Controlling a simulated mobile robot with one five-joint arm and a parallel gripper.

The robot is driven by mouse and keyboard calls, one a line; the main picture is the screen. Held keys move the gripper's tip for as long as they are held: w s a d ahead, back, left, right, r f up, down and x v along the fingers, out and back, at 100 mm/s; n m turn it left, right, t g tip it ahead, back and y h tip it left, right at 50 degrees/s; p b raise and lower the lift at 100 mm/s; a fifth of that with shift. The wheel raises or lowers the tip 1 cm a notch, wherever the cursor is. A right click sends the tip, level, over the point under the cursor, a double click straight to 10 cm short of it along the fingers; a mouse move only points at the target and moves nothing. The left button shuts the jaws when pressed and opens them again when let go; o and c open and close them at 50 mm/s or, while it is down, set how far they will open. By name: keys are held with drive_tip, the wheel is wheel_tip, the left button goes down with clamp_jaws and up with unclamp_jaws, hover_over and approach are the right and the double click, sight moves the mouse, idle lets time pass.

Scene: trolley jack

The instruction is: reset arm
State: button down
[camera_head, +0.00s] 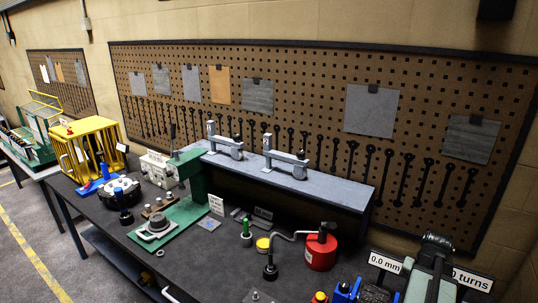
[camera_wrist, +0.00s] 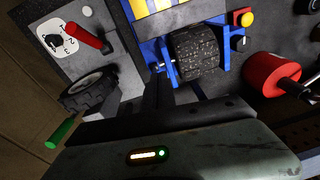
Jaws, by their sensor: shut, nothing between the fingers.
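My gripper (camera_wrist: 158,92) shows in the wrist view. Its dark fingers are together with nothing between them, in front of my grey-green wrist housing. Beyond the fingertips is a blue frame (camera_wrist: 222,45) with a black tyre (camera_wrist: 196,50) in it. I cannot tell whether the fingers touch anything. In the head view, part of my arm shows at the lower right, and the fingers cannot be made out there.
In the wrist view, a loose wheel (camera_wrist: 88,92), a red-handled dial plate (camera_wrist: 62,40) and a red cylinder (camera_wrist: 272,75) lie around. In the head view, the dark bench (camera_head: 205,265) also holds a yellow cage (camera_head: 88,145), a green press (camera_head: 190,205) and a grey raised shelf (camera_head: 330,190).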

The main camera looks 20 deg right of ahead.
drive_tip(key=w+a+f+n+b, duration=0.2)
drive_tip(key=w+a+f+b, duration=0.3)
drive_tip(key=a, duration=0.5)
drive_tip(key=w+a+f+n+b, duration=0.3)
drive_tip(key=w+a+f+b, duration=0.2)
drive_tip(key=a, duration=0.5)
drive_tip(key=w+a+f+n+b, duration=0.2)
drive_tip(key=w+a+f+b, duration=0.3)
drive_tip(key=a, duration=0.5)
drive_tip(key=shift+w+a+f+n+g+y, duration=0.1)
drive_tip(key=shift+w+f+n+g+y, duration=0.1)
drive_tip(key=shift+f, duration=0.45)
drive_tip(key=shift+w+a+f+n+g+y, duration=0.1)
drive_tip(key=shift+f+g, duration=0.1)
drive_tip(key=shift+f, duration=0.4)
drive_tip(key=a+f+n+b, duration=0.1)
drive_tip(key=a, duration=0.3)
drive_tip(key=a+f+n+b, duration=0.1)
drive_tip(key=a+f+b, duration=0.1)
drive_tip(key=a, duration=0.3)
drive_tip(key=a+f+n+b, duration=0.1)
drive_tip(key=a+f+b, duration=0.1)
drive_tip(key=a, duration=0.3)
drive_tip(key=shift+w+a, duration=0.15)
drive_tip(key=shift+a, duration=0.25)
drive_tip(key=shift+d+r, duration=0.1)
drive_tip(key=shift+d, duration=0.1)
